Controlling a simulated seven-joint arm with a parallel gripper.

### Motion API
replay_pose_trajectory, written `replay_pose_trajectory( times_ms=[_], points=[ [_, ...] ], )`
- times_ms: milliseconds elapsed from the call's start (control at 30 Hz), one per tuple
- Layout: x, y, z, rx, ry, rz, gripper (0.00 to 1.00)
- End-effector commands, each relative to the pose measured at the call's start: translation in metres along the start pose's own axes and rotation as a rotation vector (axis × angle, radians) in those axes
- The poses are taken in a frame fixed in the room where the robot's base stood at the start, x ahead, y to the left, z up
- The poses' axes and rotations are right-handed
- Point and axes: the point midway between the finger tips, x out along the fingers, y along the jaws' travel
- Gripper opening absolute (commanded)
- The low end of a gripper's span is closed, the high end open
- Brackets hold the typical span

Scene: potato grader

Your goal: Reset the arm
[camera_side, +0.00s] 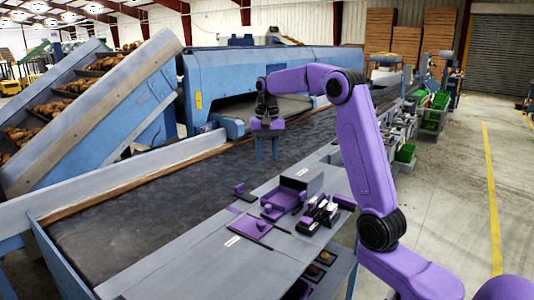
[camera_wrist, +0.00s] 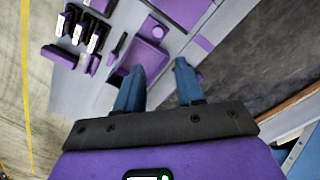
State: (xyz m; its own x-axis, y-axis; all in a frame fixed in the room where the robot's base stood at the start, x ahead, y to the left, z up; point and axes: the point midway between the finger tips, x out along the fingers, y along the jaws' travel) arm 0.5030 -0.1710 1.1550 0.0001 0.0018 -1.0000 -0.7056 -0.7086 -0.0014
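My purple arm rises from the lower right in the side view and bends at its elbow. My gripper (camera_side: 267,156) hangs pointing down over the dark conveyor belt (camera_side: 125,215). In the wrist view my gripper (camera_wrist: 159,64) shows two blue fingers standing apart with nothing between them. It is open and empty. The grey work table (camera_side: 215,262) with its purple items lies in front of the belt, to the lower right of the gripper in the side view.
A purple tray (camera_side: 282,199) and a black-and-purple rack (camera_side: 318,214) stand on the table. The rack also shows in the wrist view (camera_wrist: 78,30). The blue machine housing (camera_side: 215,85) stands behind the belt, and a potato-filled sloped grader (camera_side: 75,125) at left. The near belt is bare.

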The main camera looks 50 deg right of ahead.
Motion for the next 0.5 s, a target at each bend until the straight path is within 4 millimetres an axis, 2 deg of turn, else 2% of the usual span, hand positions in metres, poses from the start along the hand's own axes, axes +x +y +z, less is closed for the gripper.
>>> replay_pose_trajectory(
  times_ms=[267,367,500],
  points=[
    [0.0,-0.003,0.003,-0.014,0.0,0.0,0.38],
    [0.001,-0.013,0.015,-0.07,0.001,-0.001,0.38],
    [0.004,-0.035,0.05,-0.221,0.003,-0.002,0.38]
  ],
)
